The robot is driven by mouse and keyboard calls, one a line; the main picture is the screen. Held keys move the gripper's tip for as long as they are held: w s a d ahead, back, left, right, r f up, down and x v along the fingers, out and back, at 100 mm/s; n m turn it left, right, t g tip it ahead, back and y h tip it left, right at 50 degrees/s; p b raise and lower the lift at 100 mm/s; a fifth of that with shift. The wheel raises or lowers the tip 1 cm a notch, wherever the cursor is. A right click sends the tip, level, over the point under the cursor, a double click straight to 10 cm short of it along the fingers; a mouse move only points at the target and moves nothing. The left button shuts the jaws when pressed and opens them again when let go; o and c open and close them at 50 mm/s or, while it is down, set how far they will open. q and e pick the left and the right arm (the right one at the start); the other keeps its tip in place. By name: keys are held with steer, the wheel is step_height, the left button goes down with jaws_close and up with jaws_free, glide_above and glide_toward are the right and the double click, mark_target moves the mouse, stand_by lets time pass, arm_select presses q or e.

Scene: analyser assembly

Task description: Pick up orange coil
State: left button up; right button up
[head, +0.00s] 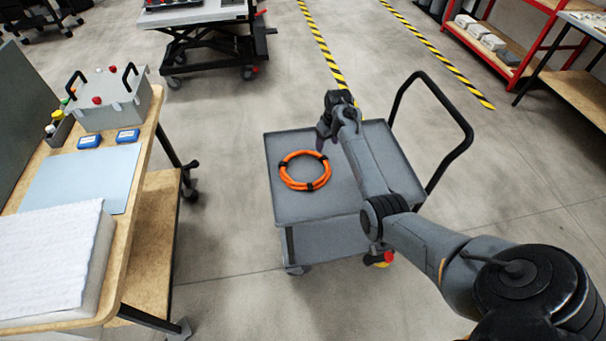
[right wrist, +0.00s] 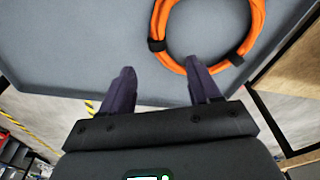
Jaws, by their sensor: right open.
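The orange coil (head: 305,171) is a ring of orange cable bound with black straps. It lies flat on the grey top of the cart (head: 290,212) in the head view. My right gripper (head: 322,138) is above the cart's far part, beyond and slightly right of the coil. In the right wrist view the coil (right wrist: 207,40) shows at the top, right of centre. The two dark fingers of the right gripper (right wrist: 160,82) are spread apart with nothing between them. The right finger's tip appears close to the coil's edge; contact cannot be told. My left gripper is not in view.
The cart has a black push handle (head: 440,95) on its right. A wooden workbench (head: 135,205) at left holds a grey box (head: 115,100), blue packs (head: 128,136) and white foam (head: 50,255). A lift table (head: 205,15) stands behind. The cart top around the coil is clear.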

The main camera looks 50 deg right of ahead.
steer(key=b, duration=0.2)
glide_above(323, 157)
steer(key=s, duration=0.1)
steer(key=f, duration=0.4)
steer(key=shift+s+a+f, duration=0.1)
steer(key=shift+a+f, duration=0.15)
steer(key=shift+f, duration=0.1)
steer(key=f+b, duration=0.2)
steer(key=f, duration=0.1)
steer(key=shift+w+d+f, duration=0.2)
steer(key=shift+w+f, duration=0.05)
steer(key=shift+w, duration=0.1)
steer(key=shift+w+f+b, duration=0.1)
steer(key=shift+f+b, duration=0.45)
steer(key=shift+f, duration=0.25)
steer(key=shift+c, duration=0.2)
jaws_close()
